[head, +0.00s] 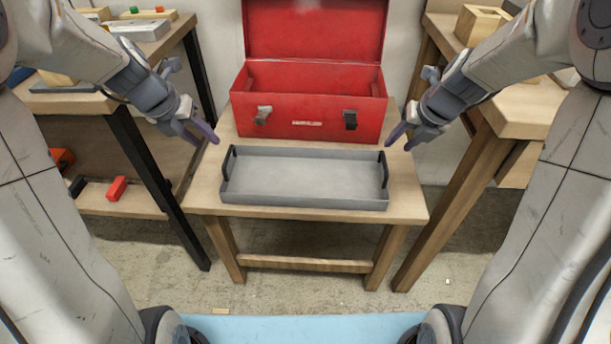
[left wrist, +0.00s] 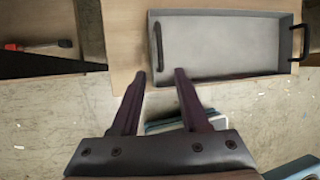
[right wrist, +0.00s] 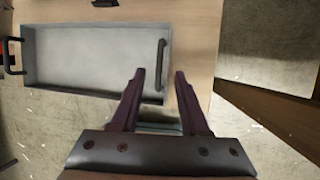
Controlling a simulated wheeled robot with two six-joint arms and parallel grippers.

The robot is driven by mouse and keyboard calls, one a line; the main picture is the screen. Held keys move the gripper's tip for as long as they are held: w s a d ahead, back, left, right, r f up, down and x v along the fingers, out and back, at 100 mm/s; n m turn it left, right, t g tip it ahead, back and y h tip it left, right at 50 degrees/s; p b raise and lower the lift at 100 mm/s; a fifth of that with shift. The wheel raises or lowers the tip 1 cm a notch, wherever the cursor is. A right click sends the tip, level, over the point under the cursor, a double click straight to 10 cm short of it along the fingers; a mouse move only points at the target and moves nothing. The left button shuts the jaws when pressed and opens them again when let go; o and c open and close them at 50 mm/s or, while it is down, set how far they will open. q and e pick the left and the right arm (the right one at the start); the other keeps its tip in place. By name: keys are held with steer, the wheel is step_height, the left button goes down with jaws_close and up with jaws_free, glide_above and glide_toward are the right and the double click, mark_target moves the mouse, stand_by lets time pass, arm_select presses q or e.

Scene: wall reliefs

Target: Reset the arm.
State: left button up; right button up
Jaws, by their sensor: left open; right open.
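My left gripper (head: 207,133) hangs in the air near the left end of the grey tray. It is open and empty, and its two fingers (left wrist: 160,76) stand apart in the left wrist view. My right gripper (head: 394,140) hangs near the tray's right end. It is also open and empty, with its fingers (right wrist: 159,76) apart in the right wrist view. Neither gripper appears to touch anything.
The empty grey tray (head: 305,179), with black end handles, lies on a small wooden table (head: 408,203). An open red toolbox (head: 312,112) stands behind it. Workbenches stand left (head: 70,103) and right (head: 520,112). A red-handled tool (head: 116,188) lies on the left lower shelf.

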steer(key=shift+v, duration=1.1)
